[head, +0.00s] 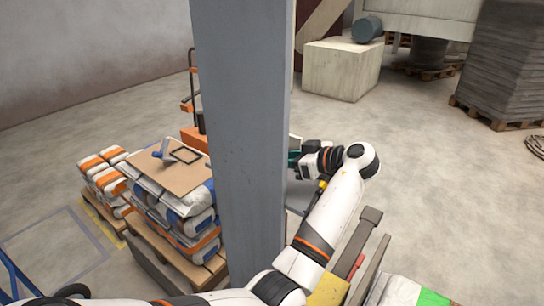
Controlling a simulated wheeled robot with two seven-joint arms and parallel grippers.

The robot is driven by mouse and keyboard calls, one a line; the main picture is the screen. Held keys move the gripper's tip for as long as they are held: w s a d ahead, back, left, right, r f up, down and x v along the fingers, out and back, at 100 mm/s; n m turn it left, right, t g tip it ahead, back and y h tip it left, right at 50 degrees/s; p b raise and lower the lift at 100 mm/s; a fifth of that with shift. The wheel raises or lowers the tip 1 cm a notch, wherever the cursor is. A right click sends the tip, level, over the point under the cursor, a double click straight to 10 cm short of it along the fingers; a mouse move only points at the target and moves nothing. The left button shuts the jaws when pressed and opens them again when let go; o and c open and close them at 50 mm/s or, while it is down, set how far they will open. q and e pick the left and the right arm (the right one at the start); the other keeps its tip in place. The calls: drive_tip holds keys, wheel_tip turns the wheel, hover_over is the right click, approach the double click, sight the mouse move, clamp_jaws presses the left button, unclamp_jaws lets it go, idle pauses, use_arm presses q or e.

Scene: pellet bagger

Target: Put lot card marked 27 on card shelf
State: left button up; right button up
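I cannot make out a lot card marked 27 or a card shelf in the head view. One white arm with orange bands comes in along the bottom from the left and bends up right of the grey post. Its gripper, my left gripper (293,168), points left beside the post's right edge. A small dark green thing (293,156) shows at the gripper, too small to name. The fingertips are too small and partly hidden to tell whether they are open or shut. My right gripper is not in view.
A grey post (240,120) blocks the middle. Left of it, stacked sacks (185,225) carry a brown board (168,172) with a black frame and blue-handled tool. A pale block (340,70) and a grey stack (510,65) stand behind. Open floor lies at right.

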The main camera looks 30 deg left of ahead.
use_arm(q)
drive_tip(key=v, duration=0.5)
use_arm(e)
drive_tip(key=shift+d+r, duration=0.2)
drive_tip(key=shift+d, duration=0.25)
